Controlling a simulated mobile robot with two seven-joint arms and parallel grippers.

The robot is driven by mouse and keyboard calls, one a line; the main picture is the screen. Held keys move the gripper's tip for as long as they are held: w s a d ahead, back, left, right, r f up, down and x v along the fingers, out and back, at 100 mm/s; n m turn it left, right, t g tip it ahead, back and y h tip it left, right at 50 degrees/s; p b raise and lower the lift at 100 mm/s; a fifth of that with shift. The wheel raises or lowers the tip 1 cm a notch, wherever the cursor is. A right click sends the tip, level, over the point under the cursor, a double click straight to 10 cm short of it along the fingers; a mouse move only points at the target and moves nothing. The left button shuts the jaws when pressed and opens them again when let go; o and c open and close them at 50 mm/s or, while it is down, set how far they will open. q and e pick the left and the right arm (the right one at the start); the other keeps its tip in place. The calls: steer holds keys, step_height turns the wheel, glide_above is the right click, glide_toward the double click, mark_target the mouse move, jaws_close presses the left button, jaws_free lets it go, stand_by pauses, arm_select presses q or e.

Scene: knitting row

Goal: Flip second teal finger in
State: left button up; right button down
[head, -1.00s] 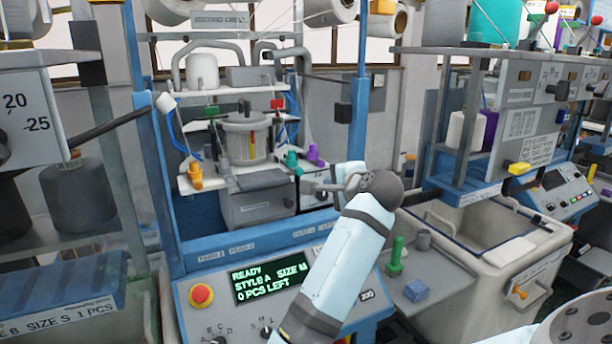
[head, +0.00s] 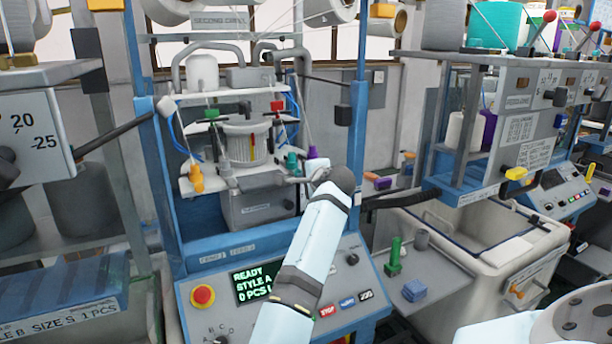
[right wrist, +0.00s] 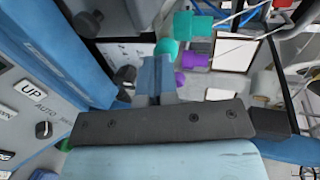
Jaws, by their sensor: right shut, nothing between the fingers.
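A teal finger (head: 292,162) stands at the right side of the small knitting unit in the head view, with a purple finger (head: 317,163) just right of it. My right gripper (right wrist: 158,62) is shut and empty in the right wrist view. Its tips are close to a teal finger (right wrist: 166,47), with purple pieces (right wrist: 195,60) to the right. I cannot tell whether the tips touch the teal finger. A second teal piece (right wrist: 182,25) shows higher up. In the head view my right forearm and wrist hide part of the area below the fingers. My left gripper is not in view.
A blue frame post (head: 357,100) rises right of the fingers. An orange finger (head: 196,178) stands at the unit's left. The control panel (head: 205,320) with a red button (head: 203,295) lies below. A grey shelf (head: 440,275) holds a green peg (head: 394,257).

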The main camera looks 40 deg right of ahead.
mark_target(292, 166)
stand_by(0.3)
steer(key=w, duration=0.1)
steer(key=w+d+p, duration=0.1)
steer(key=w, duration=0.1)
steer(key=shift+w+r, duration=0.1)
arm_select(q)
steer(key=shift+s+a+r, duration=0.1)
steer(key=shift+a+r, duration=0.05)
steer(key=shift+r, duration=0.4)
